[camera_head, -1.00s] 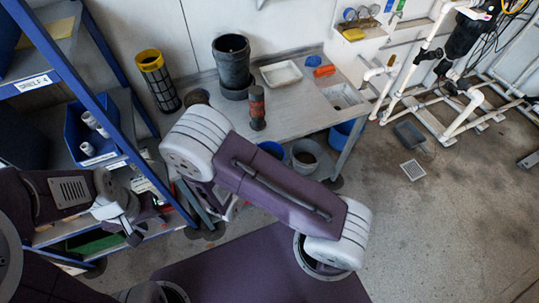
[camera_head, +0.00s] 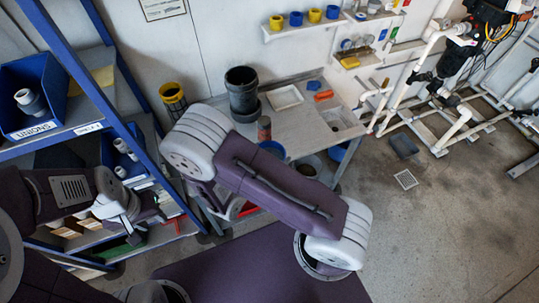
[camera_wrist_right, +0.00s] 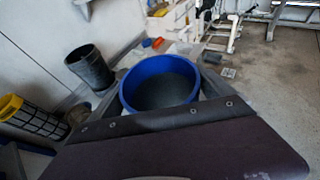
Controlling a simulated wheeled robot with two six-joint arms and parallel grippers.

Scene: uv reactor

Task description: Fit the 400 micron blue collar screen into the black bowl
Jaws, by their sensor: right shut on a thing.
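The blue collar screen (camera_wrist_right: 122,95), a round blue ring with a dark inside, sits between the grey fingers of my right gripper (camera_wrist_right: 163,92) in the right wrist view. In the head view only part of its blue rim (camera_head: 272,147) shows past my right arm, which hides the right gripper. A tall black round vessel (camera_head: 242,92) stands upright on the bench, apart from the screen; it also shows in the right wrist view (camera_wrist_right: 89,68). I cannot tell whether it is the black bowl. My left gripper (camera_head: 132,222) is by the blue rack; its finger opening is unclear.
A yellow-collared mesh basket (camera_head: 172,98) stands left of the black vessel. A white tray (camera_head: 285,97), an orange piece (camera_head: 323,96) and a brown-topped cylinder (camera_head: 264,128) are on the bench (camera_head: 300,135). The blue rack (camera_head: 110,110) is close on the left. Open floor lies right.

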